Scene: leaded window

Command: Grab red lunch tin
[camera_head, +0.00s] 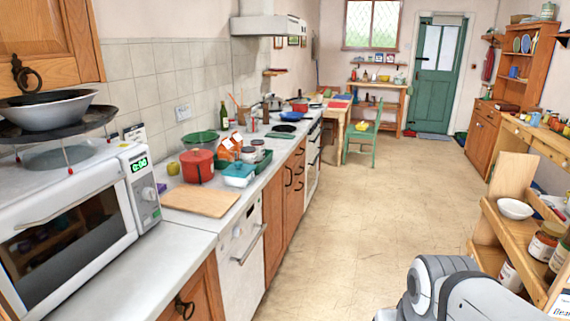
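A red round container (198,166), which may be the red lunch tin, stands upright on the left counter, at the far end of a wooden chopping board. It has a thin upright line on its front like a clasp or handle. A green bowl (200,138) is close behind it. A teal-and-white tub (239,174) is just to its right. A smaller red pot (300,105) sits farther along near the stove. Part of my arm shows at the bottom right, far from the red container. My gripper is not in view.
A white microwave (75,215) with pans on top fills the near left. The chopping board (200,200) lies on the counter. Open floor (330,210) runs toward a green door (437,80). A wooden shelf unit (510,235) stands at right. A green chair (364,135) is farther back.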

